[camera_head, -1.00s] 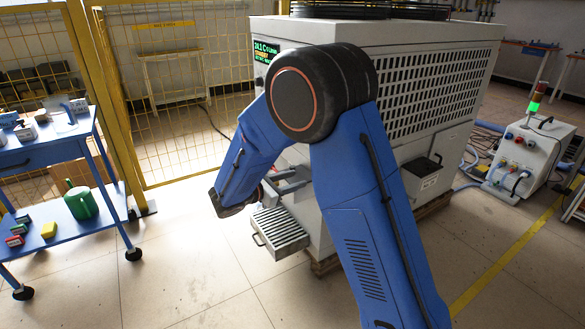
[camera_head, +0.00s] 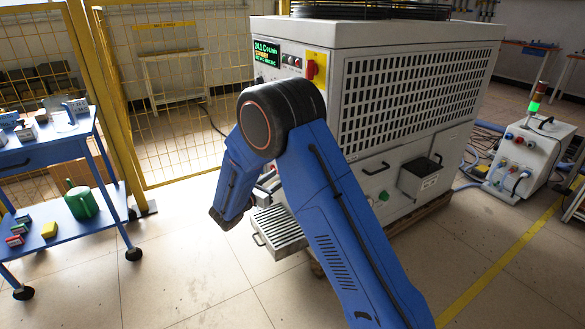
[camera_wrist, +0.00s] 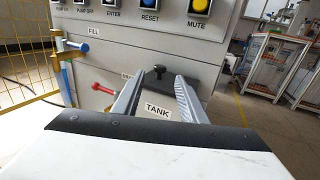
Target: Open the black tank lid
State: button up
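In the wrist view my gripper (camera_wrist: 158,84) is open. Its two grey ribbed fingers stand apart, with a black knob (camera_wrist: 159,71) in the gap between their tips. The knob belongs to the black tank lid, mostly hidden behind the fingers. I cannot tell whether either finger touches the knob. A white TANK label (camera_wrist: 157,111) shows below it. In the head view my blue arm hides the tank front, and the fingers are mostly out of sight there.
The machine (camera_head: 420,90) has a red valve handle (camera_wrist: 103,88) and a blue one (camera_wrist: 75,45) left of the fingers. A slatted tray (camera_head: 278,230) juts out low in front. A blue cart (camera_head: 45,153) stands at left. Floor between them is clear.

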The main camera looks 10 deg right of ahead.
jog(key=x, duration=1)
jog(key=shift+w, duration=0.15)
grip_shut()
